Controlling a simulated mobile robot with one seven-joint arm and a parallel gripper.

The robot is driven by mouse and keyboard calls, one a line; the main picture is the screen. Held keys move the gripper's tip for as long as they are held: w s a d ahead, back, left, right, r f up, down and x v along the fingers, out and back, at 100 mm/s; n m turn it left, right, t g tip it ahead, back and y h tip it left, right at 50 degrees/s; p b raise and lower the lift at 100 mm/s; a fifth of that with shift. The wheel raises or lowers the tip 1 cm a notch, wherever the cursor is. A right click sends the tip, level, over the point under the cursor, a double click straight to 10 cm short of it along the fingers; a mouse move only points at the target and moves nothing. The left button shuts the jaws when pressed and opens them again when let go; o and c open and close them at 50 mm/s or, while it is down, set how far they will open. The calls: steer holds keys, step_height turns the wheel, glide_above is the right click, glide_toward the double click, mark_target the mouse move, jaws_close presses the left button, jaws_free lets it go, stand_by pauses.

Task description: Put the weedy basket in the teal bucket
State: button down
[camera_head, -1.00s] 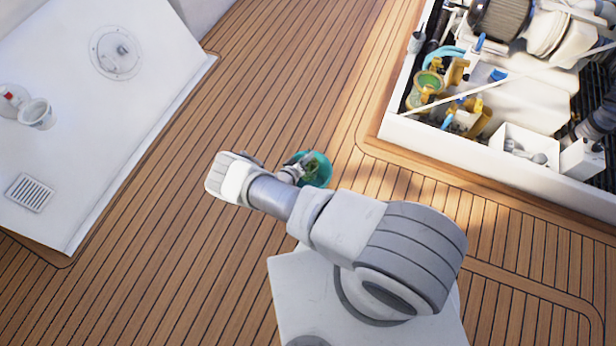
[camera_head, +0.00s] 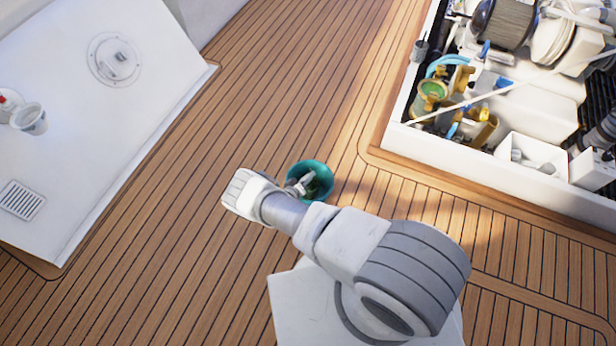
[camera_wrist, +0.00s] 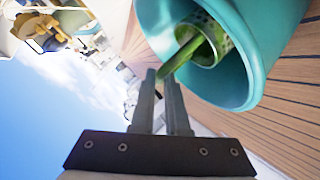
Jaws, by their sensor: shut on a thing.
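The teal bucket (camera_head: 318,166) stands on the wooden deck, beside the end of my arm. In the wrist view its open mouth (camera_wrist: 262,50) fills the upper right. The weedy basket (camera_wrist: 211,50), a small perforated metallic cup with green weed, is inside the bucket's mouth. Only a dark green patch of it (camera_head: 318,188) shows in the head view. My gripper (camera_wrist: 162,80) is shut on the basket, at a green part that sticks out towards the fingertips. The exact contact is hard to see. In the head view my gripper (camera_head: 300,187) reaches over the bucket's rim.
The open engine hatch (camera_head: 450,155) at upper right holds pumps, hoses and a small white box (camera_head: 530,150). A white raised block (camera_head: 100,130) with a cup (camera_head: 30,120) is at left. Clear deck surrounds the bucket.

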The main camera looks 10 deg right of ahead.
steer(key=shift+s+d+f, duration=0.1)
steer(key=shift+f, duration=0.3)
steer(key=shift+w, duration=0.2)
steer(key=c, duration=0.9)
jaws_free()
steer(key=shift+s, duration=0.2)
